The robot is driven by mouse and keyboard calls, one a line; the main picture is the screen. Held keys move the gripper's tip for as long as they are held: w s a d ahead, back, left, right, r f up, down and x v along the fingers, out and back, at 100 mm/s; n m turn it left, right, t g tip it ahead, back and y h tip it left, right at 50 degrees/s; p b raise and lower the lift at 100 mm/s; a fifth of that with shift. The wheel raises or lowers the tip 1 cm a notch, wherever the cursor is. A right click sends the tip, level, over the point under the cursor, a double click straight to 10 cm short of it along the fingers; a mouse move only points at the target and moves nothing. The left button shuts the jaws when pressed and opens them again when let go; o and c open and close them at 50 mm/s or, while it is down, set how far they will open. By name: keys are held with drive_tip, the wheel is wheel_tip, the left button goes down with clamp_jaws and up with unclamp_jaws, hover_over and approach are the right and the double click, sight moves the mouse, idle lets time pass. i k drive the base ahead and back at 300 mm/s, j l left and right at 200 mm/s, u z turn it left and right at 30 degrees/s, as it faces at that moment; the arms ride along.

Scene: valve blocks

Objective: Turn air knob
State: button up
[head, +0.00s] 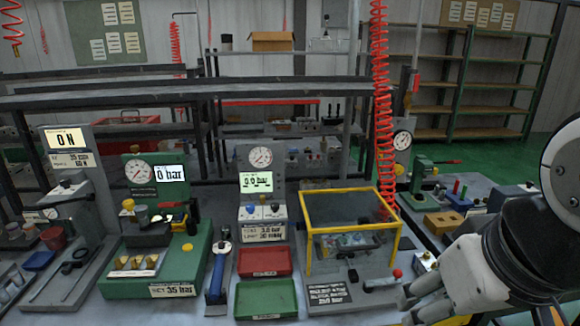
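I cannot tell for sure which part is the air knob. A red knob (397,273) sits on the grey base at the right front of the yellow-framed guard. A small silver block with a yellow part (425,262) stands just right of it. My gripper (408,303) is at the lower right, its pale fingers pointing left, just below and right of the red knob. No contact with the knob shows. The fingers overlap in this view, so their opening is unclear. My wrist and arm hide the bench behind them.
The yellow-framed guard (308,235) stands left of my gripper. A gauge station reading 0.0 bar (256,182), red tray (265,262), green tray (266,299) and green press (198,270) lie farther left. A red coiled hose (382,90) hangs behind. Another bench (480,185) is at right.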

sight(274, 207)
drive_tip(key=i+j, duration=0.75)
drive_tip(key=i, duration=0.25)
drive_tip(key=j+u, duration=0.05)
